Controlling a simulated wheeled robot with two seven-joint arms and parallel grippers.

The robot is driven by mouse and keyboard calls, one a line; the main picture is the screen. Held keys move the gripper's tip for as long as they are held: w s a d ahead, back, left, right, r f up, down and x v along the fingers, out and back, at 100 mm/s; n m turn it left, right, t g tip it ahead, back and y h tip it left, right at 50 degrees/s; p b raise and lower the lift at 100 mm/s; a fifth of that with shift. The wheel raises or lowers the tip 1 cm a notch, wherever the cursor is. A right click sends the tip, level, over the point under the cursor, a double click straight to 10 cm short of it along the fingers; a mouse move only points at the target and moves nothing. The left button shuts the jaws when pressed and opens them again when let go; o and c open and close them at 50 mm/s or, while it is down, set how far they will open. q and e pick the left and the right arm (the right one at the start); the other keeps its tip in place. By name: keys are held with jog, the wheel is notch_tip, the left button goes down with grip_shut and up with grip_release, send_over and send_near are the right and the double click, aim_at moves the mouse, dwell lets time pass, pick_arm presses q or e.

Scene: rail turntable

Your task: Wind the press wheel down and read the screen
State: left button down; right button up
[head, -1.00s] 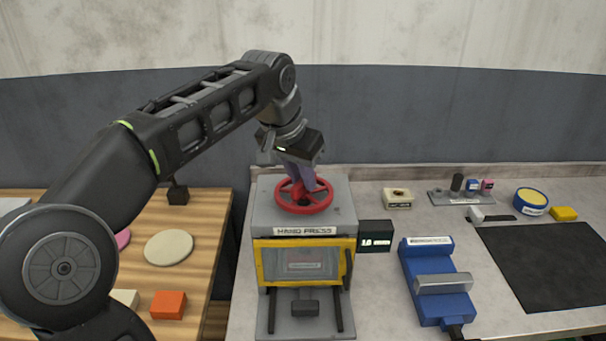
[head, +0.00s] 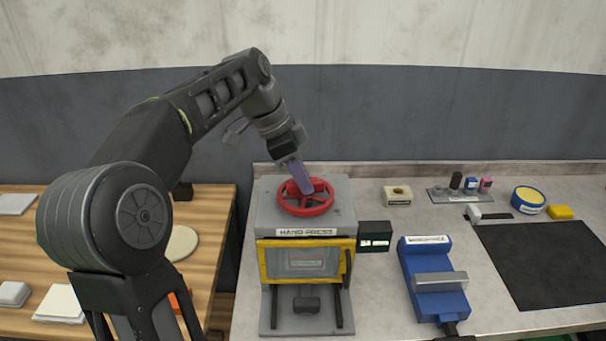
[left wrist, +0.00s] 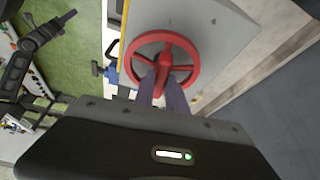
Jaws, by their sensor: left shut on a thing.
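The hand press (head: 262,221) is a grey box with a yellow-framed window and a label on its front. Its red wheel (head: 287,208) lies flat on top. My left gripper (head: 306,190) reaches down onto the wheel from above and is shut on it near the hub. In the left wrist view the purple fingers (left wrist: 163,92) meet the red wheel (left wrist: 135,60) at its spokes. A small dark screen (head: 375,229) stands just right of the press; its light marks are too small to read.
A blue device with a grey bar (head: 422,262) lies right of the press. A black mat (head: 550,262), a yellow-topped round tin (head: 528,197) and a rack of small pieces (head: 460,193) are farther right. A wooden table (head: 215,215) stands left, across a gap.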

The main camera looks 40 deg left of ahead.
pick_arm(q)
jog(key=shift+f+m, duration=0.15)
jog(key=shift+m, duration=0.35)
jog(key=c, duration=1.4)
grip_release()
jog(key=shift+o, duration=0.2)
